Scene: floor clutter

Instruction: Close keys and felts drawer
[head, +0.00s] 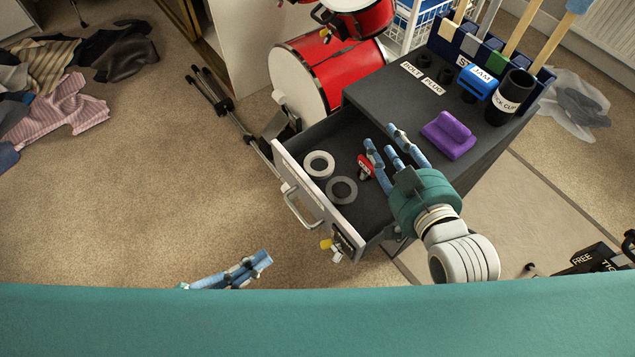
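The drawer (355,126) is pulled out of the dark grey cabinet (490,140). Its pale front panel (290,172) has a metal bar handle (299,208). Inside lie a white ring (319,164), a grey ring (342,190) and a small red object (365,166). My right gripper (385,142) is open over the drawer's right part, its fingers spread and empty. I cannot tell whether it touches the drawer. My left gripper (262,260) is low, in front of the drawer and left of it; my green body hides part of it, and its opening is unclear.
A purple block (448,134), a blue clip (478,82) and a black cup (508,98) stand on the cabinet. Red drums (322,72) and a black stand (210,95) are behind the drawer. Clothes (60,90) lie far left. Carpet in front is clear.

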